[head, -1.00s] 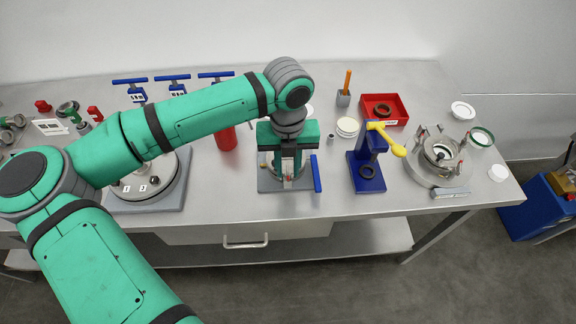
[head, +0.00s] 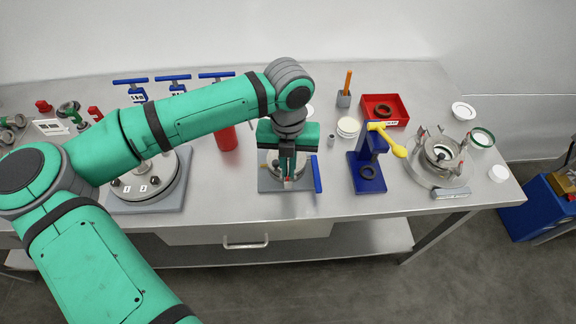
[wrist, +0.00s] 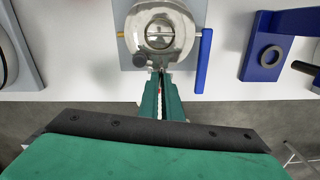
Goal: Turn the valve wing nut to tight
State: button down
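The valve (wrist: 174,43) is a round steel body on a grey base plate (head: 264,186), with a blue handle (head: 317,174) on its right. In the wrist view the blue handle (wrist: 204,60) stands right of the round opening, and a dark knob (wrist: 139,59) sits at the lower left of the ring. My gripper (head: 287,178) points down at the near side of the valve. In the wrist view my gripper (wrist: 161,74) has its fingers close together at the ring's lower edge, with a thin gap between them. The wing nut is between the fingertips and mostly hidden.
A blue stand (head: 367,180) with a yellow-knobbed lever (head: 398,150) is close on the right. A red cylinder (head: 227,138) and a round lidded tank (head: 172,182) are to the left. A red tray (head: 398,117) lies behind. The bench's front edge is just before the valve.

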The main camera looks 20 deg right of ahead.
jog(key=m, duration=0.7)
jog(key=shift+a+f, duration=0.1)
jog(key=m, duration=0.3)
jog(key=shift+m, duration=0.4)
jog(key=m, duration=0.3)
jog(key=shift+m, duration=0.3)
jog(key=m, duration=0.3)
jog(key=shift+m, duration=0.3)
jog(key=m, duration=0.3)
jog(key=shift+m, duration=0.3)
jog(key=m, duration=0.6)
jog(key=shift+f, duration=0.1)
jog(key=shift+m, duration=0.3)
jog(key=c, duration=2)
grip_release()
jog(key=shift+s, duration=0.15)
